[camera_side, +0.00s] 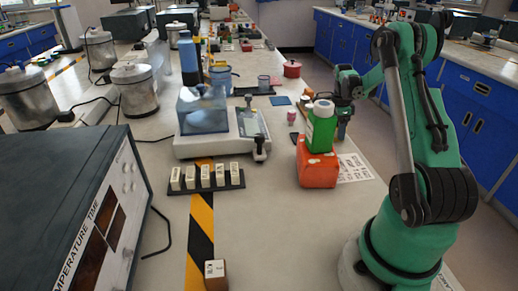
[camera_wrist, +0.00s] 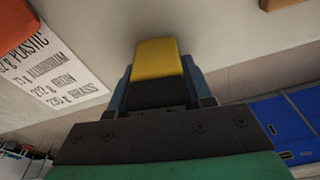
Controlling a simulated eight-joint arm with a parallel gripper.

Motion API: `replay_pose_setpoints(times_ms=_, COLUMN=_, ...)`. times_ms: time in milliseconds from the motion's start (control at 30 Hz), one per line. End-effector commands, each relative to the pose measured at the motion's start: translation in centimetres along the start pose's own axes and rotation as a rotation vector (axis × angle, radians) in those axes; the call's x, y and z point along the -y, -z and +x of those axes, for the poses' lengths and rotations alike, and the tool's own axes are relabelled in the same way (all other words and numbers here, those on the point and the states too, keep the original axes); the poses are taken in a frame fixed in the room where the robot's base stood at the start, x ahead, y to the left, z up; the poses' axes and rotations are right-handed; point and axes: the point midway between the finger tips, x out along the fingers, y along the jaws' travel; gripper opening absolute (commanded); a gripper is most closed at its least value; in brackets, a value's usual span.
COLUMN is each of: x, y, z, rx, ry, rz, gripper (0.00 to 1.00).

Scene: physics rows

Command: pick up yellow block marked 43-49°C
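In the wrist view the yellow block (camera_wrist: 158,60) sits between the two blue-grey fingers of my gripper (camera_wrist: 158,84). Its outer face is bright yellow and the part nearer the palm is dark. The fingers lie against both sides with no visible gap. No temperature marking can be read on the faces in view. In the side view my gripper (camera_side: 343,122) points down at the right of the bench, just behind and right of a green bottle (camera_side: 321,128). The block cannot be made out there. Whether it touches the bench is unclear.
The green bottle stands on an orange-red box (camera_side: 317,164), close to my gripper. A printed sheet (camera_side: 355,168) lies beside the box. A balance (camera_side: 222,137) and a rack of several white blocks (camera_side: 205,180) stand left. The front middle bench is mostly clear.

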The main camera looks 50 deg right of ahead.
Motion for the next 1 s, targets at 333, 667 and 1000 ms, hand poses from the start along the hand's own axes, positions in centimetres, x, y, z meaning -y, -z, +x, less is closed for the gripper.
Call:
replay_pose_setpoints(times_ms=333, x=0.0, y=0.0, z=-0.1, rx=0.000, ry=0.000, rz=0.000, gripper=0.00)
replay_pose_setpoints(times_ms=667, x=0.0, y=0.5, z=-4.0, rx=0.000, ry=0.000, rz=0.000, gripper=0.00)
replay_pose_setpoints(times_ms=1000, x=0.0, y=1.7, z=-14.0, rx=0.001, ry=-0.001, rz=0.000, gripper=0.00)
